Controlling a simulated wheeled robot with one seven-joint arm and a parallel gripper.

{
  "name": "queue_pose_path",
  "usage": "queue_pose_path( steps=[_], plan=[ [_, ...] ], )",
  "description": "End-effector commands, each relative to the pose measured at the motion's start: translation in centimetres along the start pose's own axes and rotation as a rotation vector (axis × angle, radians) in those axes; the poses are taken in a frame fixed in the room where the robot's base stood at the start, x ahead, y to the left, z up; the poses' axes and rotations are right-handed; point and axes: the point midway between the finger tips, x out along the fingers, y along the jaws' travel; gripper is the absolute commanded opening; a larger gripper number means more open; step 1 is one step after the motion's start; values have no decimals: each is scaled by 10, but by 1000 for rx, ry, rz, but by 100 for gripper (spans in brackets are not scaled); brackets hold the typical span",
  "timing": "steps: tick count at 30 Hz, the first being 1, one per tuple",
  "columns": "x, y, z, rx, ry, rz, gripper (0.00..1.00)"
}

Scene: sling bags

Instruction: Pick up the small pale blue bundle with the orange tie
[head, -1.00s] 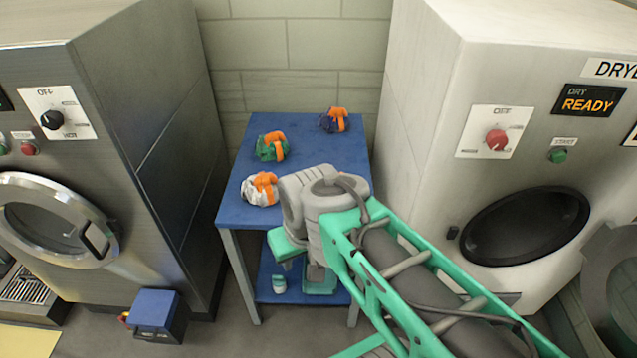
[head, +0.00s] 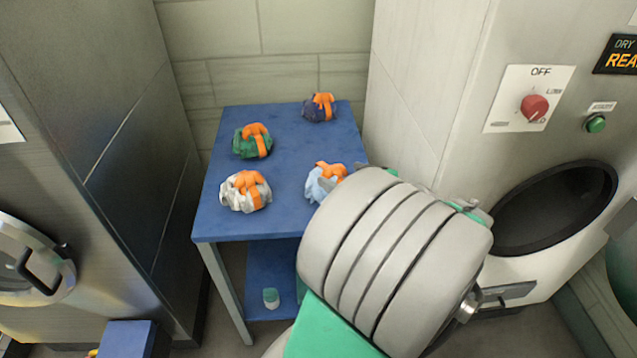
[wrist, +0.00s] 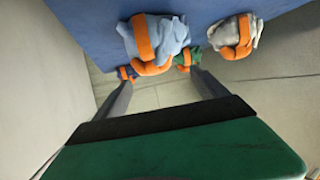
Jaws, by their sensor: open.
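The small pale blue bundle (head: 314,187) with an orange tie sits at the right front of the blue table, partly hidden by my arm in the head view. In the wrist view the pale blue bundle (wrist: 170,36) is at the top, left of centre, with its orange tie across it. My gripper (wrist: 159,84) is open and empty, its two grey fingers spread below the bundle in that picture. The bundle appears beyond the fingertips, not between them. In the head view my arm hides most of the gripper.
The blue table (head: 290,150) also bears a white bundle (head: 238,197), a green bundle (head: 246,149) and a navy bundle (head: 314,112), all orange-tied. A small container (head: 270,299) stands on the lower shelf. Machines flank the table; a wall is behind it.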

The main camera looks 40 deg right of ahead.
Motion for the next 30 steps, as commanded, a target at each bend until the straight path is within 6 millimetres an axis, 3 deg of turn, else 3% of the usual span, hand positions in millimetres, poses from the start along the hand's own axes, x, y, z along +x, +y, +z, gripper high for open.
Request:
queue_pose_path(
  steps=[5,16,23,30],
  plan=[
    [12,10,-1,4,24,19,83],
    [69,12,-3,4,21,22,83],
    [72,12,-3,4,21,23,83],
    [72,12,-3,4,21,22,63]
  ],
)
